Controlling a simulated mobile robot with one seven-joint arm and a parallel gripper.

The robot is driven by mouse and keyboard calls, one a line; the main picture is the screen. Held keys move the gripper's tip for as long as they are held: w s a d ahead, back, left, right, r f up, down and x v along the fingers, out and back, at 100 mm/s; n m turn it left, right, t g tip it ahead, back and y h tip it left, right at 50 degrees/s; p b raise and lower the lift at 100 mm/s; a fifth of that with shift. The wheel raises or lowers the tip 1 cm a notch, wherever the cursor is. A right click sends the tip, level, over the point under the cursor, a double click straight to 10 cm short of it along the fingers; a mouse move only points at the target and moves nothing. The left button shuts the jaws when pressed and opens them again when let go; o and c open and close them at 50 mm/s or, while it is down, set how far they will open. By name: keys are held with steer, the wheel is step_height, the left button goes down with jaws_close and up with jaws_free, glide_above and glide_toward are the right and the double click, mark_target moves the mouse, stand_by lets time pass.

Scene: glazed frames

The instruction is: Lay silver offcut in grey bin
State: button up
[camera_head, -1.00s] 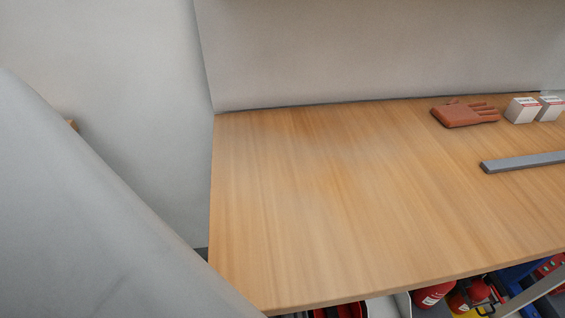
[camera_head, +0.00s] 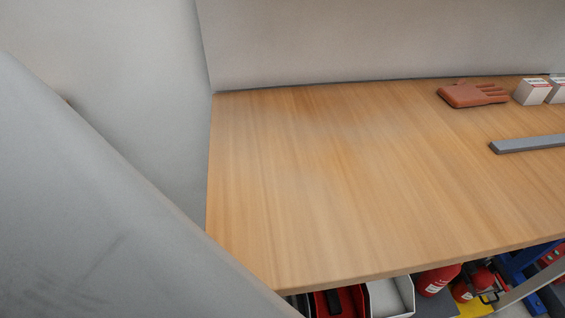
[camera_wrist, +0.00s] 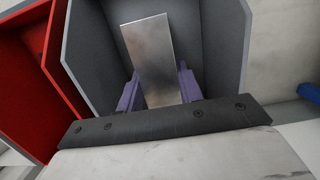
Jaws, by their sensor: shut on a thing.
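In the wrist view, my gripper (camera_wrist: 158,85) is shut on the silver offcut (camera_wrist: 149,48), a flat shiny rectangular plate. Its purple fingers sit on either side of the plate, and its far end sticks out beyond them. The grey bin (camera_wrist: 213,55) lies behind the plate, with its dark grey walls on both sides of it. The plate shows within the bin's outline; I cannot tell how far it is above the bin floor. The head view does not show my gripper or the offcut.
A red bin (camera_wrist: 35,70) adjoins the grey bin on the left. In the head view, a wooden bench (camera_head: 340,190) carries a brown glove (camera_head: 472,95), white boxes (camera_head: 532,91) and a grey bar (camera_head: 530,144). Fire extinguishers (camera_head: 436,279) stand below its front edge.

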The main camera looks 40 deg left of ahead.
steer(key=shift+f, duration=1.25)
steer(key=shift+f+b, duration=0.3)
steer(key=shift+f, duration=0.15)
steer(key=shift+f, duration=0.15)
steer(key=o, duration=1)
steer(key=shift+s+f, duration=0.15)
steer(key=shift+o, duration=0.2)
steer(key=r, duration=0.4)
steer(key=w+r+p, duration=0.1)
steer(key=r, duration=0.4)
steer(key=a+r, duration=0.1)
steer(key=r, duration=0.3)
steer(key=shift+w+a+r+p, duration=0.1)
steer(key=shift+w+r+p, duration=0.1)
steer(key=shift+p, duration=0.2)
